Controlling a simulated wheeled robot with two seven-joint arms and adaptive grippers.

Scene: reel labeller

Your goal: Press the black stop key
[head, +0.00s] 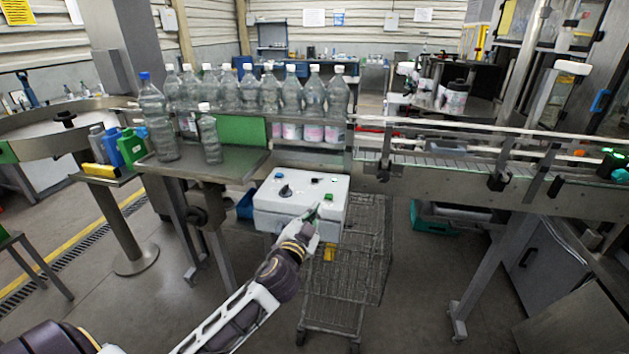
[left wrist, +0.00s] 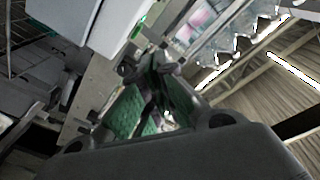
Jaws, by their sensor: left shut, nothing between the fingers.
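A white control box (head: 262,222) stands at the centre of the head view. On its top are a black rotary knob (head: 285,190), a small dark key (head: 316,181) towards the back, and a green button (head: 328,197) near the right edge. I cannot read any labels, so which part is the stop key is not certain. My left gripper (head: 315,212) is shut and empty at the box's front right, close to the green button; contact cannot be told. In the left wrist view the gripper's fingers (left wrist: 158,72) are together, with the white box (left wrist: 62,18) at upper left.
A steel table (head: 232,165) with several clear bottles stands behind and left of the box. A conveyor (head: 440,178) runs to the right. A wire cart (head: 345,280) stands below the box. Coloured bottles (head: 130,148) sit at left. Space above the box is clear.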

